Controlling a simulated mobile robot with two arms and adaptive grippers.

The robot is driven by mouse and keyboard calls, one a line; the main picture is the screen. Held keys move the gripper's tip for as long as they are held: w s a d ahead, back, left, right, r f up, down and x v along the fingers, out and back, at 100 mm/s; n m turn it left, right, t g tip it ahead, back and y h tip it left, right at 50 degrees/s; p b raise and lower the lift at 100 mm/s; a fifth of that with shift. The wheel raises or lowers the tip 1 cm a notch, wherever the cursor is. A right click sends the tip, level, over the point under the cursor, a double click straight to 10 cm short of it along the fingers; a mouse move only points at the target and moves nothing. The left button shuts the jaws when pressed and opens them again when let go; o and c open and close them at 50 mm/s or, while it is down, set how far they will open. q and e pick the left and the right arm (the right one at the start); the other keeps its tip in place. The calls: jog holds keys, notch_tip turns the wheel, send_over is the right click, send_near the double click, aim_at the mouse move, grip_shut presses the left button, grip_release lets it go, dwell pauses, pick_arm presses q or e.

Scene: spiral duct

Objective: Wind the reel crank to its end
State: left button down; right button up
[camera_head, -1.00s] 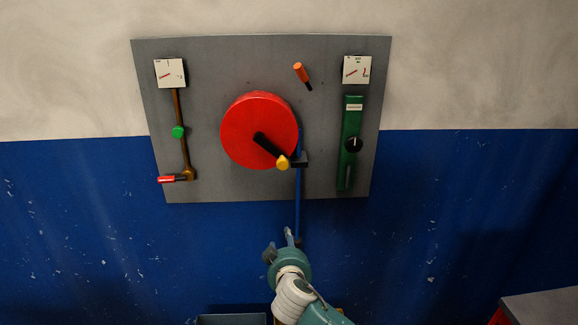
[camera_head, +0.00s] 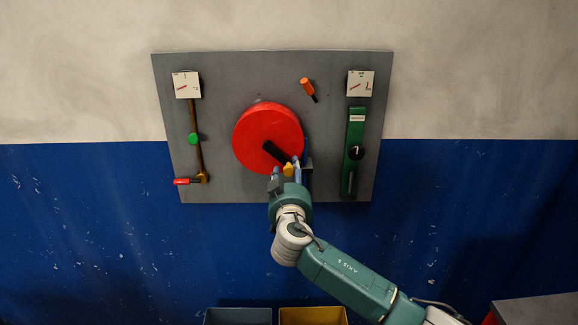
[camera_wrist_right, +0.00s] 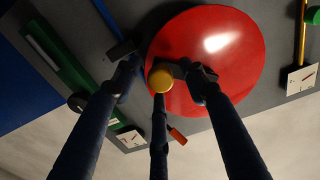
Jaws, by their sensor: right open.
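The red reel (camera_head: 262,128) is mounted on a grey wall panel. Its black crank arm (camera_head: 275,151) points down and to the right from the hub and ends in a yellow knob (camera_head: 288,170). My right gripper (camera_head: 287,173) is at the knob, its fingers open around it. In the right wrist view the yellow knob (camera_wrist_right: 161,78) shows between the spread fingers of my right gripper (camera_wrist_right: 160,90), in front of the red reel (camera_wrist_right: 210,60). Whether any finger touches the knob I cannot tell. My left gripper is not in view.
Left of the reel is a brown lever with a green knob (camera_head: 193,138) and a red handle (camera_head: 182,181). Right is a green slider unit (camera_head: 352,160) with a black knob. Two bins (camera_head: 313,316) stand below.

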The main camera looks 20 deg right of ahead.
jog(key=shift+x, duration=0.8)
jog(key=shift+f, duration=0.1)
grip_shut()
